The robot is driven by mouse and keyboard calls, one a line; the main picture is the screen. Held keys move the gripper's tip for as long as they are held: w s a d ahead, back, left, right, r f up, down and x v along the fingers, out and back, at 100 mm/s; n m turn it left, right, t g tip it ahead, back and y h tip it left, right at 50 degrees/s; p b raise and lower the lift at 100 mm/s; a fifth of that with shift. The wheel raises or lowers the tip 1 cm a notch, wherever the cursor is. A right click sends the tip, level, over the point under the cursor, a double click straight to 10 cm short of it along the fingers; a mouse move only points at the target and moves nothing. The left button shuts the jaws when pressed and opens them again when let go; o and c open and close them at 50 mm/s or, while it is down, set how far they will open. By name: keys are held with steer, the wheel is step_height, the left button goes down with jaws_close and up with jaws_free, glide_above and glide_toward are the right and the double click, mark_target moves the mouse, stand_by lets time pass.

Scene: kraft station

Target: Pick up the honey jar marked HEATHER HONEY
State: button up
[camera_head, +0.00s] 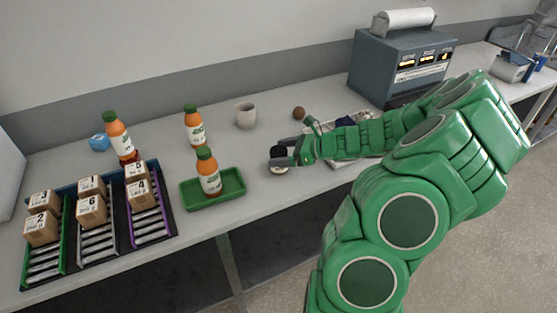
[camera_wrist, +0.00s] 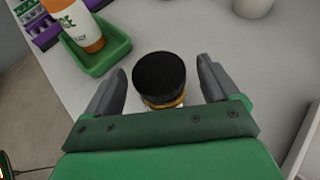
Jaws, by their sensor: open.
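A small jar with a black lid and a thin amber band below it (camera_wrist: 159,80) stands on the counter. Its label is not readable from here, so I cannot tell whether it says HEATHER HONEY. My gripper (camera_wrist: 163,85) is open, with one grey finger on each side of the jar, and I see gaps between the fingers and the lid. In the head view the jar (camera_head: 279,168) is at the end of my arm, partly hidden by my gripper (camera_head: 282,160).
A green tray (camera_head: 235,189) holding an orange bottle (camera_head: 209,174) is left of the jar. Two more orange bottles, a mug (camera_head: 245,116) and a brown ball (camera_head: 298,113) stand behind. A rack with several numbered boxes (camera_head: 92,211) is far left. A blue-grey machine (camera_head: 396,66) stands back right.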

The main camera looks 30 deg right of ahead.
steer(key=shift+x, duration=1.5)
steer(key=c, duration=1.3)
steer(key=shift+r, duration=0.1)
